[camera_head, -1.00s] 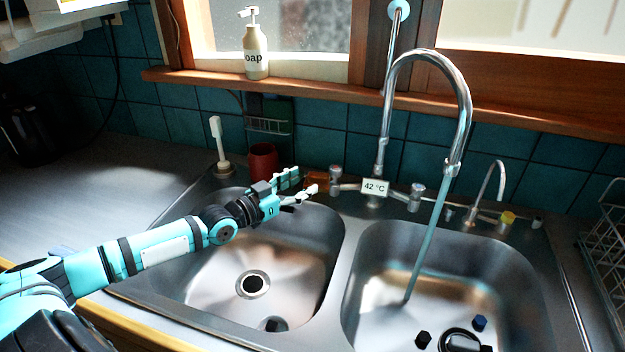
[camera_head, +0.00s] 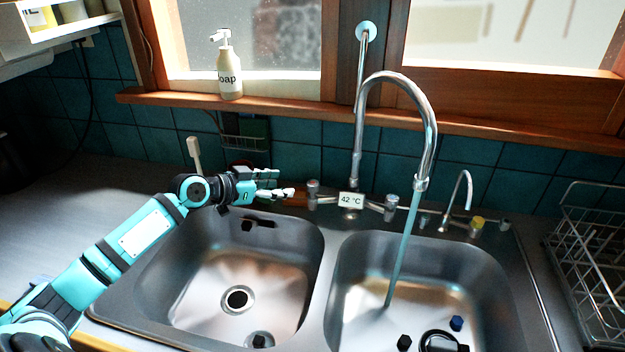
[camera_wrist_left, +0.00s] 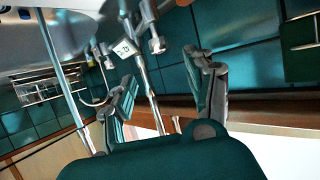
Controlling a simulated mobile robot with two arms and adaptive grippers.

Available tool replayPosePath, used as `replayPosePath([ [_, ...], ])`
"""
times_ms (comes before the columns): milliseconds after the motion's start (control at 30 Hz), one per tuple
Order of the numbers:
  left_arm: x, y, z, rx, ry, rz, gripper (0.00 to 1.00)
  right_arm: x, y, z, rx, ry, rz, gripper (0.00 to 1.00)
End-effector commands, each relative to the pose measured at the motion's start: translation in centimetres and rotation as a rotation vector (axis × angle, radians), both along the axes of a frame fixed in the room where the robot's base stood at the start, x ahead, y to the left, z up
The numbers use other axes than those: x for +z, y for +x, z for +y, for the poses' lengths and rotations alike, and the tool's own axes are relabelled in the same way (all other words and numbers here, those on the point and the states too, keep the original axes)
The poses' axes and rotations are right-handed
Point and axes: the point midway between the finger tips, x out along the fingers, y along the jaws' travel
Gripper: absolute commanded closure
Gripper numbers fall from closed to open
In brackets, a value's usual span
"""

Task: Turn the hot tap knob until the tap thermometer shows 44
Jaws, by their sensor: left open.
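The tap thermometer (camera_head: 351,200) is a small white display at the middle of the chrome tap and reads 42 °C. The tap has a left knob (camera_head: 312,189) and a right knob (camera_head: 390,206); I cannot tell from markings which is hot. Water (camera_head: 402,250) runs from the spout into the right basin. My left gripper (camera_head: 284,182) is open and empty, just left of the left knob, fingers pointing at it with a small gap. In the left wrist view, a knob (camera_wrist_left: 156,44) and the tilted thermometer (camera_wrist_left: 125,49) lie beyond the open fingers (camera_wrist_left: 165,90). My right gripper is out of view.
The tall spout (camera_head: 430,135) rises right of the thermometer. A small side tap (camera_head: 467,190) and a dish rack (camera_head: 590,235) are further right. A brush (camera_head: 194,153) stands behind my left arm. A soap bottle (camera_head: 229,75) stands on the sill. The left basin (camera_head: 200,290) is open below.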

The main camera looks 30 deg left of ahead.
Motion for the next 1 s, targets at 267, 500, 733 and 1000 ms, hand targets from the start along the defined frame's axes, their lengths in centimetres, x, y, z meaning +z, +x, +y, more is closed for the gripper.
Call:
replayPosePath([
  [267,-1.9,5.3,-2.5,0.001,-0.005,-0.002,0.45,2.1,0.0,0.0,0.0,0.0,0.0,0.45],
  [500,-3.7,8.7,-3.9,0.001,-0.003,-0.001,0.45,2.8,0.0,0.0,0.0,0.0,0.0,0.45],
  [733,-4.5,10.0,-4.5,0.0,0.0,0.0,0.45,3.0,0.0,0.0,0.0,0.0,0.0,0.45],
  [1000,-4.5,10.0,-4.5,0.0,0.001,0.0,0.45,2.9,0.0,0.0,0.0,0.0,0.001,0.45],
])
